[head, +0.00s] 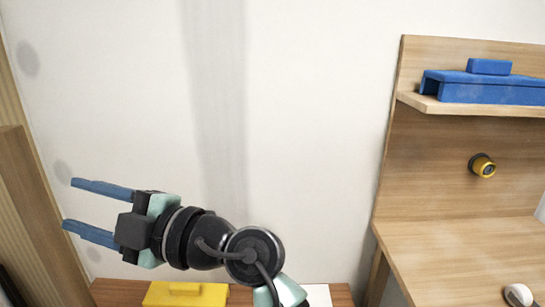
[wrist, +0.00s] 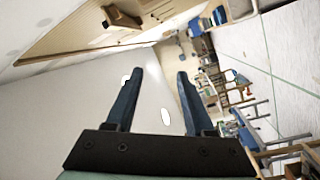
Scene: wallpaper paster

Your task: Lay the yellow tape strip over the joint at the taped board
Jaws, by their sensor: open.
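A yellow block-like piece with a small raised grip (head: 210,296) lies on a low brown wooden surface at the bottom of the head view; it may be the yellow tape strip, and its lower part is cut off. A pale wall panel (head: 300,130) fills the back, with a grey vertical band (head: 217,90) running down it; I cannot tell whether this is the joint. My gripper (head: 69,204) is open and empty, pointing left in front of the wall, above and left of the yellow piece. In the wrist view, my gripper (wrist: 160,72) has nothing between its fingers.
At right, a wooden desk (head: 460,250) has a shelf (head: 480,107) bearing a blue piece with a grip (head: 490,86). A yellow-and-black round object (head: 483,166) is on its back panel. Wooden boards (head: 30,210) stand at far left. The wrist view shows a cluttered room (wrist: 245,110).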

